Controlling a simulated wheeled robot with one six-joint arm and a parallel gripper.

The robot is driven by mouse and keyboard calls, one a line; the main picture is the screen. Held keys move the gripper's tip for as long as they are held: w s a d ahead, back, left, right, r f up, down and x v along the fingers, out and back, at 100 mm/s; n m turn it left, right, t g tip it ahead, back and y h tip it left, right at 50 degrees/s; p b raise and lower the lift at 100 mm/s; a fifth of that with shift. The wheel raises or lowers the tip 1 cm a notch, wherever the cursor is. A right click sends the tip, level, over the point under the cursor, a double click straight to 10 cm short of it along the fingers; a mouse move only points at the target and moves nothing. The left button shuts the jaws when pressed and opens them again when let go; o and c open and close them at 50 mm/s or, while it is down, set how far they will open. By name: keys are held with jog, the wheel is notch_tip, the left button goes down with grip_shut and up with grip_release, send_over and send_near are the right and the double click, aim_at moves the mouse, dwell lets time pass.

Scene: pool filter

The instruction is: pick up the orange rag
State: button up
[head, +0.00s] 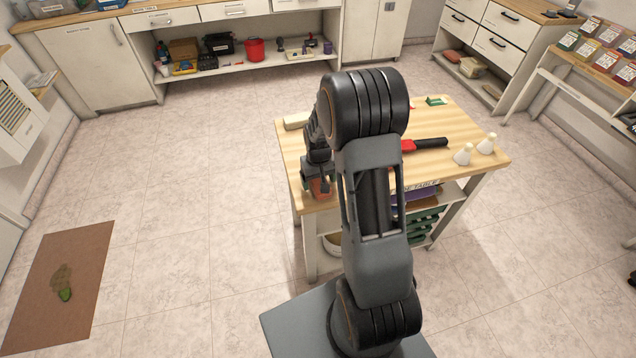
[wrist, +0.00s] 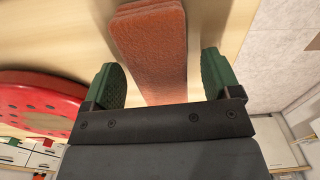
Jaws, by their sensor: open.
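The orange rag (wrist: 152,48) looks like a folded, rough-textured strip lying on the light wooden table top (wrist: 50,30). In the wrist view my gripper (wrist: 163,80) is open, with one green-padded finger on each side of the rag and a gap at both sides. I cannot tell how far the fingertips are above the table. In the head view the rag (head: 320,187) shows small at the table's near left corner, under my gripper (head: 318,178). My arm hides part of the table.
A red round thing with dark spots (wrist: 45,95) lies left of the rag in the wrist view. In the head view, two white bottles (head: 475,150) stand on the table's right side, and a red tool with a black handle (head: 425,145) lies near the middle.

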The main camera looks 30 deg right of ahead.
jog(key=shift+f, duration=0.35)
jog(key=c, duration=1)
jog(key=shift+r, duration=0.1)
jog(key=shift+r, duration=0.55)
jog(key=s+r, duration=0.1)
jog(key=r, duration=0.1)
jog(key=s+r, duration=0.2)
jog(key=r, duration=0.1)
jog(key=s+d+r, duration=0.1)
jog(key=r, duration=0.1)
jog(key=shift+s+r, duration=0.3)
jog(key=shift+r, duration=0.05)
jog(key=s+d+r, duration=0.2)
jog(key=s+r, duration=0.2)
jog(key=s, duration=0.5)
jog(key=shift+b, duration=0.3)
